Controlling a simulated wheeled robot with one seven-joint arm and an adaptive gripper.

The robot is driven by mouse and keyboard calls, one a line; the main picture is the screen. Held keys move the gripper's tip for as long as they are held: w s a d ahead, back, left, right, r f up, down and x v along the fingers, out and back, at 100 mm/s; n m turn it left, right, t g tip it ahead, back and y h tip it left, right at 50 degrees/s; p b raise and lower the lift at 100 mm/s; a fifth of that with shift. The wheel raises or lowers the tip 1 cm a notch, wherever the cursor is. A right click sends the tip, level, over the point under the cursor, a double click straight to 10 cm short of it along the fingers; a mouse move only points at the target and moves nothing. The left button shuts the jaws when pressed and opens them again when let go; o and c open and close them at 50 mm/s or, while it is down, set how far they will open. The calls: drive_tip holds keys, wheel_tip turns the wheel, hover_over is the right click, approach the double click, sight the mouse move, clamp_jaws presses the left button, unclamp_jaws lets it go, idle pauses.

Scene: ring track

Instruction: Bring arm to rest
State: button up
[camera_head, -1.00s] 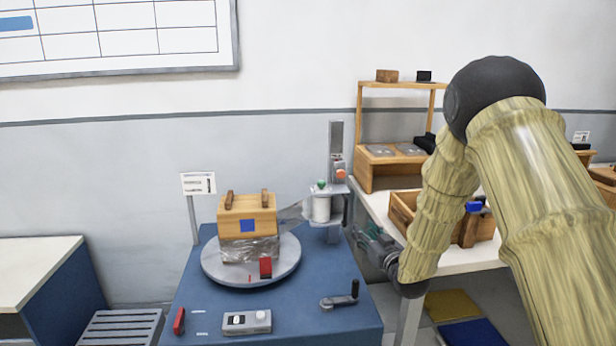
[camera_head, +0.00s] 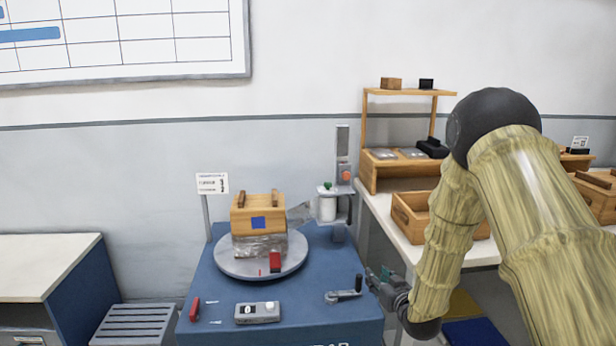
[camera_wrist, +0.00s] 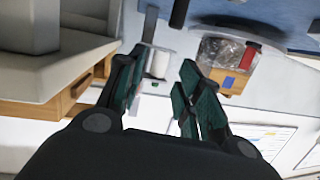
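My arm comes in from the right in the head view, and my gripper (camera_head: 377,279) hangs low beside the right edge of the blue table. In the wrist view my gripper (camera_wrist: 158,88) has its dark green fingers spread apart. Nothing is between the fingers; the view past them shows a white film roll (camera_wrist: 158,62) and the wrapped load, both at a distance. The gripper touches nothing that I can see.
The blue table (camera_head: 225,285) bears a round turntable (camera_head: 232,268) with a wooden crate (camera_head: 240,220) on it, a control box (camera_head: 257,312) and a crank (camera_head: 343,295). A white bench (camera_head: 385,215) with a wooden tray (camera_head: 410,222) stands right. Wall space above the table is clear.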

drive_tip(key=s+d+f+m+g+h+p, duration=0.15)
drive_tip(key=s+f+g, duration=0.25)
drive_tip(key=s+f, duration=0.65)
drive_tip(key=s+f+m+g+h+p, duration=0.1)
drive_tip(key=s+f+g+p, duration=0.2)
drive_tip(key=s+f, duration=0.75)
drive_tip(key=s+g+h+p, duration=0.1)
drive_tip(key=s+g+p, duration=0.3)
drive_tip(key=s, duration=3)
drive_tip(key=g, duration=0.4)
drive_tip(key=shift+d+f+p, duration=0.25)
drive_tip(key=shift+f+p, duration=0.05)
drive_tip(key=shift+p, duration=0.05)
